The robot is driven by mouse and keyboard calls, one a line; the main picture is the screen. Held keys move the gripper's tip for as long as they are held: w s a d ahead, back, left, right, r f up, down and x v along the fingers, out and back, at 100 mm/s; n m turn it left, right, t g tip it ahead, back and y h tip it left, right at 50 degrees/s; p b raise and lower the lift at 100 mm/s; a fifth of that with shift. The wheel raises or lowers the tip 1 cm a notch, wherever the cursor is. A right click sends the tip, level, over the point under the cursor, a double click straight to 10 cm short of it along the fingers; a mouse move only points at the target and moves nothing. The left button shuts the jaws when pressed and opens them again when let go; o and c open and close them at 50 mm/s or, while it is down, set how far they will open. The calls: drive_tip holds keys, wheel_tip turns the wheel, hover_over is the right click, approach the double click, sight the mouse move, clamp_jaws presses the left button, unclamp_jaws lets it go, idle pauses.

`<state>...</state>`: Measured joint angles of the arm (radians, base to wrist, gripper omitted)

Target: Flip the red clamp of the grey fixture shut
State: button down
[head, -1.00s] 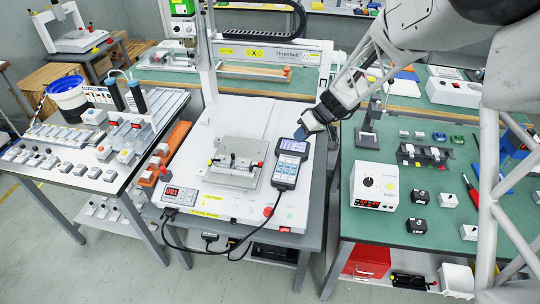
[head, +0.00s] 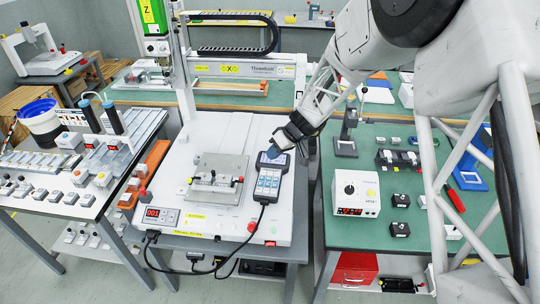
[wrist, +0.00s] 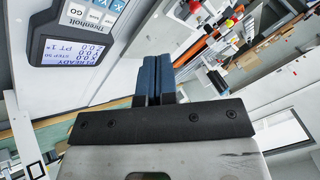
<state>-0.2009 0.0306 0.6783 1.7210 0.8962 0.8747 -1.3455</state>
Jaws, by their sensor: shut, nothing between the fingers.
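The grey fixture (head: 216,186) sits on a metal plate on the white machine bed in the head view. The clamp's angle is too small to tell. My gripper (head: 282,140) is above and right of the fixture, by the top of the handheld pendant, apart from the clamp. In the wrist view its blue fingers (wrist: 153,80) are together and empty. I cannot make out the fixture in the wrist view.
The gantry column (head: 183,75) rises behind the bed. A counter box (head: 160,216) is at front left. The bed in front of the plate is mostly clear.

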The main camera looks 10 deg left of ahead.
drive_tip(key=x, duration=0.8)
drive_tip(key=shift+a+f, duration=0.1)
drive_tip(key=shift+f, duration=0.05)
drive_tip(key=shift+s+a+f, duration=0.1)
drive_tip(key=shift+s+a, duration=0.6)
drive_tip(key=shift+a, duration=0.1)
drive_tip(key=shift+s+a, duration=0.7)
drive_tip(key=shift+s, duration=0.05)
drive_tip(key=shift+s+d+m+t, duration=0.1)
drive_tip(key=shift+s+m+t, duration=0.1)
drive_tip(key=shift+m+t, duration=0.45)
drive_tip(key=shift+s+m+t, duration=0.2)
drive_tip(key=shift+m+t, duration=0.15)
drive_tip(key=shift+m, duration=0.5)
